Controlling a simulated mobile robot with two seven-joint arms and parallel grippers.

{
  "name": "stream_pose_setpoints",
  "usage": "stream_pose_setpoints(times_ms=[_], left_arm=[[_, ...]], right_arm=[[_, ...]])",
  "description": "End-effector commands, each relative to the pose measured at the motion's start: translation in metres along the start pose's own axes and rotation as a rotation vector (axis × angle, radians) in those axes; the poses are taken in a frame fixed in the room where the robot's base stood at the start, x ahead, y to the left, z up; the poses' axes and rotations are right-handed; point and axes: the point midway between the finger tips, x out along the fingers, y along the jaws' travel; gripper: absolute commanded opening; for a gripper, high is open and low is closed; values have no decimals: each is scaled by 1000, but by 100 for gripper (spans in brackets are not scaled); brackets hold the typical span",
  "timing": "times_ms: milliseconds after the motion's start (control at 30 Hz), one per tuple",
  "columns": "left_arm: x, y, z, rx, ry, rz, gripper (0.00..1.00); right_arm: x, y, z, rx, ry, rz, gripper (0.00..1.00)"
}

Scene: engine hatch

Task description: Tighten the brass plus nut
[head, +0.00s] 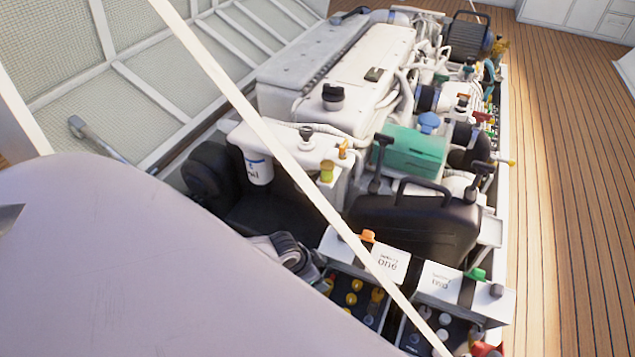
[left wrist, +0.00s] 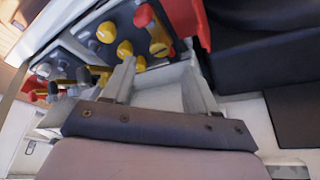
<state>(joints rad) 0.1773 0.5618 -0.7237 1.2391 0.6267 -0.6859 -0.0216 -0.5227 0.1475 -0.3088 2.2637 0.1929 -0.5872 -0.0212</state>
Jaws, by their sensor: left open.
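In the left wrist view, my left gripper (left wrist: 158,72) is open, its two pale fingers spread apart with nothing visible held between them. Beyond the fingertips is a dark battery top with several yellow knobs (left wrist: 125,48). A brass-yellow, nut-like piece (left wrist: 158,48) sits below a red part (left wrist: 145,16), close to the fingertips; I cannot tell for sure that it is the plus nut. In the head view, yellow knobs (head: 352,299) show on the battery below the "battery one" lid (head: 390,263). My large pale arm hides the left gripper there. My right gripper is in neither view.
A "battery two" lid (head: 440,282) stands to the right, with red parts (head: 486,349) at the bottom. A black case (head: 425,222) stands behind the batteries. A thin white strut (head: 270,135) crosses the hatch diagonally. The wooden deck (head: 570,190) at right is clear.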

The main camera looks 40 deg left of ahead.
Motion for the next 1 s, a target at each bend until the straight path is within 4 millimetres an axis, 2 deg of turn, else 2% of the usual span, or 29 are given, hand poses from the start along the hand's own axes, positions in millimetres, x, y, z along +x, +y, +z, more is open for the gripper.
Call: stream_pose_setpoints(times_ms=[367,600,800,1000], left_arm=[[3,4,0,-45,-8,-10,58],[7,14,0,-286,-30,-88,58],[6,18,-3,-489,-10,-169,58],[4,19,-5,-587,12,-207,58]], right_arm=[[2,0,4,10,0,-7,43],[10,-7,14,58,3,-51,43],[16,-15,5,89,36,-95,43],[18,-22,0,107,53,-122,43]])
